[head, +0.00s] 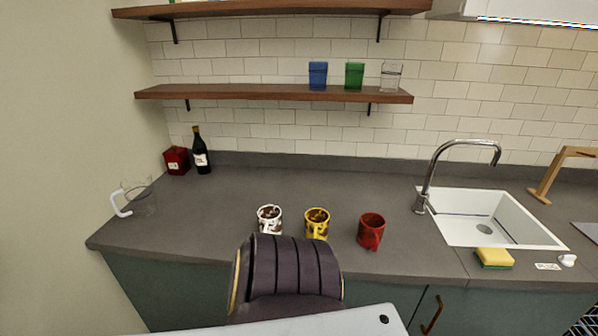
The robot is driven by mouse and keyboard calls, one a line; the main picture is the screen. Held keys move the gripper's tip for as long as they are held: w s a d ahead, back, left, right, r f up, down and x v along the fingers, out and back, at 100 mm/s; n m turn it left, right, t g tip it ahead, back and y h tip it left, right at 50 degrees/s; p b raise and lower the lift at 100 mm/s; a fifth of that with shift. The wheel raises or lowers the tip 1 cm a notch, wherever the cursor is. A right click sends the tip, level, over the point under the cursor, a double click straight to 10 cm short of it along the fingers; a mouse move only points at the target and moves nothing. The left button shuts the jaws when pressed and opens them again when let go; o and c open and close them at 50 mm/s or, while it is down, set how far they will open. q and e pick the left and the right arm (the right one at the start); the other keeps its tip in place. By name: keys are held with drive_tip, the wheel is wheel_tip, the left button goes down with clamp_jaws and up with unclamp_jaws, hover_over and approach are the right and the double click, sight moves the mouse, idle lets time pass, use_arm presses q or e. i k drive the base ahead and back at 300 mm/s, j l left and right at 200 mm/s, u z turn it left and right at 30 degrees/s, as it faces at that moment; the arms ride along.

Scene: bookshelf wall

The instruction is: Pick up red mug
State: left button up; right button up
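The red mug (371,232) stands upright on the grey counter (220,200) near its front edge. It is the rightmost of three mugs in a row.
A dark padded chair (290,270) stands before the counter, and a pale tabletop (300,323) lies in the foreground. The sink (490,218), tap (430,175) and yellow sponge (494,258) are right. A bottle (201,155), red box (176,161) and glass pitcher (140,196) stand left.

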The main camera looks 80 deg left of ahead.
sight(371, 226)
drive_tip(key=u, duration=2.5)
